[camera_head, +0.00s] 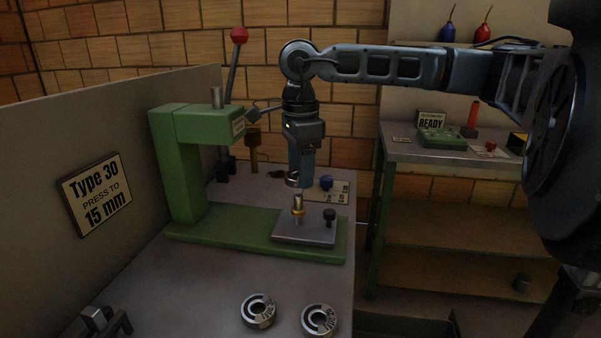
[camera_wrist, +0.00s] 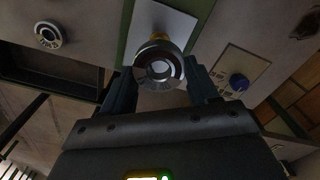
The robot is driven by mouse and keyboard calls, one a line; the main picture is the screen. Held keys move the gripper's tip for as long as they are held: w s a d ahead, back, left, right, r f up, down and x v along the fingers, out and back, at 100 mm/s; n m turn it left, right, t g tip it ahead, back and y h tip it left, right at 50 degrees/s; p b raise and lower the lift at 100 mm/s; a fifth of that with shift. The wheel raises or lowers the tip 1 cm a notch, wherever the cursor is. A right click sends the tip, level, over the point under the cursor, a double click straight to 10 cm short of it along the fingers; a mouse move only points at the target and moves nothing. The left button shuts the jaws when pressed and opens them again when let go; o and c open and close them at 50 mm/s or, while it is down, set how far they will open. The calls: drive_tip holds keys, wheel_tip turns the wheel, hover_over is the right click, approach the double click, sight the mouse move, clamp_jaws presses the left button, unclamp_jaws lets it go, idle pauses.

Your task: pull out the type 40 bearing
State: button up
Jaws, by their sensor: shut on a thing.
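My gripper (camera_head: 299,181) is shut on a metal ring bearing (camera_head: 291,180), which shows between both fingers in the wrist view (camera_wrist: 160,68). No type mark is readable on it. The held bearing is in the air, just above the upright post (camera_head: 298,203) with a brass collar on the press's grey plate (camera_head: 310,231). It appears apart from the post top. Two more bearings lie flat on the table in front of the press, a left one (camera_head: 258,311) and a right one (camera_head: 320,320). Their lettering is too small to read surely.
The green press (camera_head: 180,170) with a red-knobbed lever (camera_head: 239,35) stands left of my gripper. A panel with a blue knob (camera_head: 326,183) lies behind the plate. A sign (camera_head: 96,195) reads "Type 30 press to 15 mm". A side bench (camera_head: 440,152) stands right.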

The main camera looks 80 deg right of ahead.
drive_tip(key=shift+r+p, duration=0.95)
drive_tip(key=shift+r, duration=1.95)
